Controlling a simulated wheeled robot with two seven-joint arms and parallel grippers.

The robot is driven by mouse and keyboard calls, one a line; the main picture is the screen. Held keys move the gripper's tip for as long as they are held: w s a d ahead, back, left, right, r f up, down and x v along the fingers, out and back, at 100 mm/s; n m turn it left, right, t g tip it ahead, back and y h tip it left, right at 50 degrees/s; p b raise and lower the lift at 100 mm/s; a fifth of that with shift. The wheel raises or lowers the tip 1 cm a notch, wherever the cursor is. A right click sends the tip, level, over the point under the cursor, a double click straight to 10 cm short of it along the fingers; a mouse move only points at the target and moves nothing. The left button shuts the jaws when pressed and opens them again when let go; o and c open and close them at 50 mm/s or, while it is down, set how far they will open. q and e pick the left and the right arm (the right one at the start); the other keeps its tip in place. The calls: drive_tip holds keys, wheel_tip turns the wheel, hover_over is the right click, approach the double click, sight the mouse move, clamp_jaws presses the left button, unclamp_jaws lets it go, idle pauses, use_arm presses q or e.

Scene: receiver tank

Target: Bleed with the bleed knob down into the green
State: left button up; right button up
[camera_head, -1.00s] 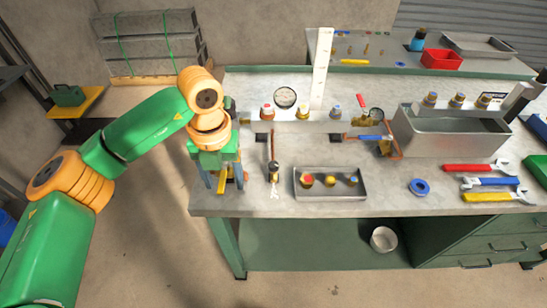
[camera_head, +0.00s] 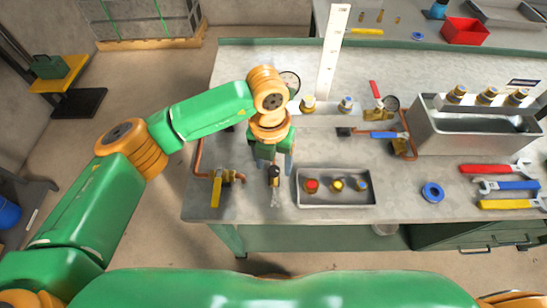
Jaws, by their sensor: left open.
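My left gripper (camera_head: 272,166) points down over the bench's front left part, open, its fingers apart around or above a small black-topped fitting (camera_head: 274,173); I cannot tell if they touch it. A round dial gauge (camera_head: 290,82) is partly behind my left wrist; its green zone and needle are too small to read. The red-topped knob is hidden behind my arm. I cannot tell which is the bleed knob. My right gripper is out of view.
A yellow-handled valve (camera_head: 220,184) is left of the gripper. A grey tray (camera_head: 338,200) with small capped fittings is to its right. A tall white scale (camera_head: 333,45) stands behind. Blue-handled (camera_head: 380,135) and red-handled (camera_head: 376,93) valves and a metal tank (camera_head: 460,140) are farther right.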

use_arm(q)
drive_tip(key=shift+s+f, duration=0.1)
drive_tip(key=shift+f, duration=0.75)
drive_tip(key=shift+w+f, duration=0.15)
drive_tip(key=shift+w, duration=0.25)
drive_tip(key=shift+s, duration=0.1)
clamp_jaws()
drive_tip(key=shift+f+m+b, duration=0.15)
drive_tip(key=shift+m+b, duration=0.35)
drive_tip(key=shift+b, duration=0.35)
drive_tip(key=m+b, duration=0.4)
drive_tip(key=shift+b, duration=0.4)
drive_tip(key=m+b, duration=0.2)
drive_tip(key=m, duration=0.1)
drive_tip(key=shift+m, duration=0.4)
drive_tip(key=shift+r+m+b, duration=0.2)
drive_tip(key=shift+m+b, duration=0.75)
drive_tip(key=shift+m, duration=0.75)
drive_tip(key=shift+y, duration=0.3)
